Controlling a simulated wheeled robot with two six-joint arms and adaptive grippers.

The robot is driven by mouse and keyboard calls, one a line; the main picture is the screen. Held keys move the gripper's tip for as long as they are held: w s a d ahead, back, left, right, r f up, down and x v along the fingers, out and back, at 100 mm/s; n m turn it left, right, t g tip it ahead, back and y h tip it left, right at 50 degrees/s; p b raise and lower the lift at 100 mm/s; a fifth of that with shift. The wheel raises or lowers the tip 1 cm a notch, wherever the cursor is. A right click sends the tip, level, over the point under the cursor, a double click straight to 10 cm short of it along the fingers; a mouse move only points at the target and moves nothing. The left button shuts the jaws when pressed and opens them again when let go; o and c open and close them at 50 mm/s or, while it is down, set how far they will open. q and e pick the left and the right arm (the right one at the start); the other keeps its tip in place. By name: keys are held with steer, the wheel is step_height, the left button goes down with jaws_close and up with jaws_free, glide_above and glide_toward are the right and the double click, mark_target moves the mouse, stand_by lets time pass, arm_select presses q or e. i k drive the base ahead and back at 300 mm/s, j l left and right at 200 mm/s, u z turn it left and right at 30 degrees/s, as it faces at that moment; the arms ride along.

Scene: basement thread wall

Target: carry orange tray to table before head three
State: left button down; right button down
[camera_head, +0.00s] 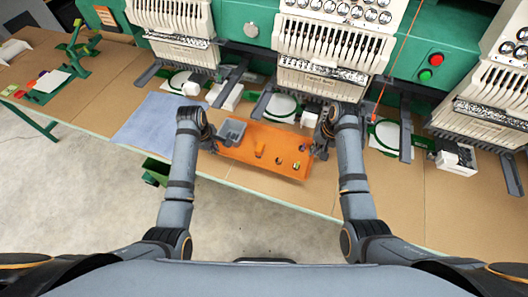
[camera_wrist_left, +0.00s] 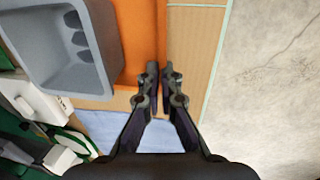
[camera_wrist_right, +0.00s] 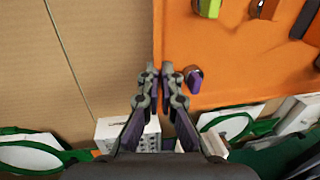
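The orange tray (camera_head: 235,153) is in front of the middle machine head in the head view, over the tan table. I cannot tell whether the tray is lifted.
Embroidery heads stand at left (camera_head: 180,20), middle (camera_head: 335,45) and right (camera_head: 490,90), with white hoops before them. A blue cloth (camera_head: 150,120) lies left of the tray. Concrete floor lies in front.

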mark_target(374, 189)
steer(key=k+l+z, duration=0.15)
steer(key=z, duration=0.25)
steer(key=k+l+z, duration=0.1)
steer(key=l+z, duration=0.3)
steer(key=i+z, duration=0.15)
steer(key=z, duration=0.15)
